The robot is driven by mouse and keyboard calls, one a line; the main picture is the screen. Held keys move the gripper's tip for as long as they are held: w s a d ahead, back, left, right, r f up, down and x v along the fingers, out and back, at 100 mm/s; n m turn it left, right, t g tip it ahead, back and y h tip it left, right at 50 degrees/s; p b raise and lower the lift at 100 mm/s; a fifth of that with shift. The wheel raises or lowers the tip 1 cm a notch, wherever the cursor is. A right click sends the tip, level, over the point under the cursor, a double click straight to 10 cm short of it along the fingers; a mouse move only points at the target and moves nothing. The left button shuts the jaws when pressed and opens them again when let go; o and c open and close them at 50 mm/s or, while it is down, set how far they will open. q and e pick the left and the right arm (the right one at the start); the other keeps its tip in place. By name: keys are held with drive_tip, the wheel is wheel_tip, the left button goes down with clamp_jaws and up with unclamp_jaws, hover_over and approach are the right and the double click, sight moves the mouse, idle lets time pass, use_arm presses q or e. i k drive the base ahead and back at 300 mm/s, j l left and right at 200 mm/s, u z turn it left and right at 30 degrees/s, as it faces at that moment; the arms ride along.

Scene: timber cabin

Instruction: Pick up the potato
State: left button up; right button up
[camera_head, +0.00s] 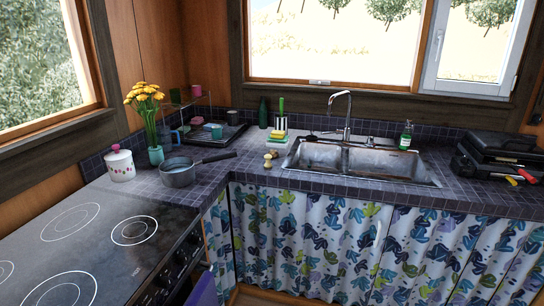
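No clearly recognisable potato shows in the head view. A small tan, rounded object (268,161) sits on the dark tiled counter just left of the sink, with another pale piece against it. It is too small to tell whether this is a potato or something else, such as a brush. Neither of my grippers is in view.
A double sink (362,161) with a tall faucet (347,113) is set in the counter (225,168). A grey pan (179,173), flower vase (155,155) and lidded white jar (120,165) stand left, by the cooktop (93,245). Black cases (492,160) are stacked right.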

sight(274, 152)
drive_tip(key=i, duration=0.55)
drive_tip(key=i+u, duration=0.1)
drive_tip(key=i, duration=0.35)
drive_tip(key=i+l+u, duration=0.1)
drive_tip(key=i, duration=0.3)
drive_tip(key=i+l+u, duration=0.1)
drive_tip(key=i, duration=0.3)
drive_tip(key=i+l+u, duration=0.1)
drive_tip(key=i+l, duration=0.15)
drive_tip(key=i, duration=0.2)
drive_tip(key=i+l+u, duration=0.1)
drive_tip(key=i+u, duration=0.15)
